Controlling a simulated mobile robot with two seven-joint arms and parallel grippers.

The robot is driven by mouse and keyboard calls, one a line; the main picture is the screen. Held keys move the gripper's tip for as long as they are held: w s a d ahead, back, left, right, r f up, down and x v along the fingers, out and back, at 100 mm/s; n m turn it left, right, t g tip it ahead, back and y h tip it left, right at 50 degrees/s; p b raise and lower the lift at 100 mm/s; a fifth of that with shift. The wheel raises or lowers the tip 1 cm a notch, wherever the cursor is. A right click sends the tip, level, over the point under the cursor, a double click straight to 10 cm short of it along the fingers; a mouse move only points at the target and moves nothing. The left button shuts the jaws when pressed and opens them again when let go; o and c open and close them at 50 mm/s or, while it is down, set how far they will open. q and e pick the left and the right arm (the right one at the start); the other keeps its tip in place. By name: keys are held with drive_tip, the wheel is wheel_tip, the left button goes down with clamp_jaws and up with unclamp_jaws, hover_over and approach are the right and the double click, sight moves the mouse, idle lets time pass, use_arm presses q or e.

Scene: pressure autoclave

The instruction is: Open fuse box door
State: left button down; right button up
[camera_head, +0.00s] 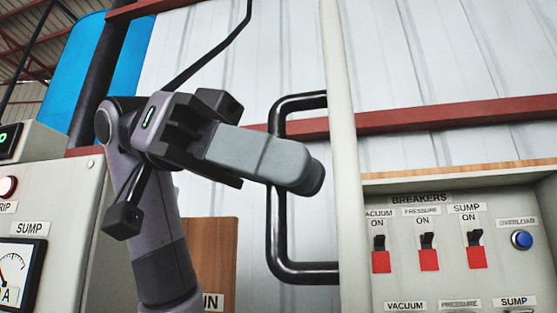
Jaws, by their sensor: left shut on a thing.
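The fuse box door (343,130) shows as a narrow cream upright panel, seen nearly edge-on and standing open. Its black D-shaped handle (291,268) sticks out from the door's left side. My left gripper (305,172) comes in from the left and is shut on the handle's upright bar. Its grey fingers hide the middle of the bar. Right of the door, the fuse box interior (430,292) shows a breaker panel with red-and-black switches (428,255) and a blue overload button (521,240). My right gripper is not in view.
A control cabinet (60,200) with a gauge (17,275) and a red lamp (7,187) stands at the left. A brown board (215,255) is behind my left arm. White corrugated wall (440,60) with a red beam (450,115) is behind.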

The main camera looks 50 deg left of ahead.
use_arm(q)
drive_tip(key=shift+r, duration=0.1)
drive_tip(key=c, duration=1.1)
unclamp_jaws()
wheel_tip(320, 180, up, 14)
drive_tip(key=p, duration=0.4)
drive_tip(key=shift+r, duration=2.9)
